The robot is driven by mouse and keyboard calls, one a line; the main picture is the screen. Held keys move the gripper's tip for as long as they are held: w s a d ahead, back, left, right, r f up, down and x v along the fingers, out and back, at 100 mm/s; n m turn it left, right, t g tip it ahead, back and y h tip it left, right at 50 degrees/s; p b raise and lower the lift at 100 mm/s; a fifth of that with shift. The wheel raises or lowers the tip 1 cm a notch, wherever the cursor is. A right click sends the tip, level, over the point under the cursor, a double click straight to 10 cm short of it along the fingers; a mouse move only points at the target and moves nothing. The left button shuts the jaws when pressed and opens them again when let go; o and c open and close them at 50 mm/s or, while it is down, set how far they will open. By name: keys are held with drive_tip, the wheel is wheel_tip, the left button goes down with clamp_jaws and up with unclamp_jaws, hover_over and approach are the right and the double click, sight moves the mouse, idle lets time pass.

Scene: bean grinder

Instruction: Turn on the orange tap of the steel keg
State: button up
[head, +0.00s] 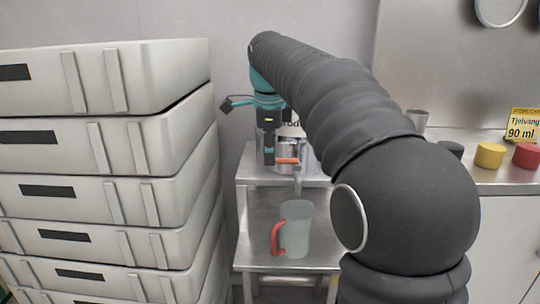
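The steel keg (312,158) stands on the upper level of a steel stand, partly hidden by my arm and gripper. Its orange tap handle (287,161) sticks out at the front, above a metal spout (298,182). My gripper (269,160) points down in front of the keg, just left of the orange handle. Its fingertips look close to the handle's left end; I cannot tell whether they touch. The fingers are small and dark, so their opening is unclear. A grey-green mug (296,228) with a red handle stands upright below the spout.
A tall stack of grey crates (108,150) rises close on the left. The steel stand's lower shelf (255,235) holds the mug.

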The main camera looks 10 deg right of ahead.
drive_tip(key=shift+w+f, duration=0.1)
drive_tip(key=shift+f, duration=0.35)
clamp_jaws()
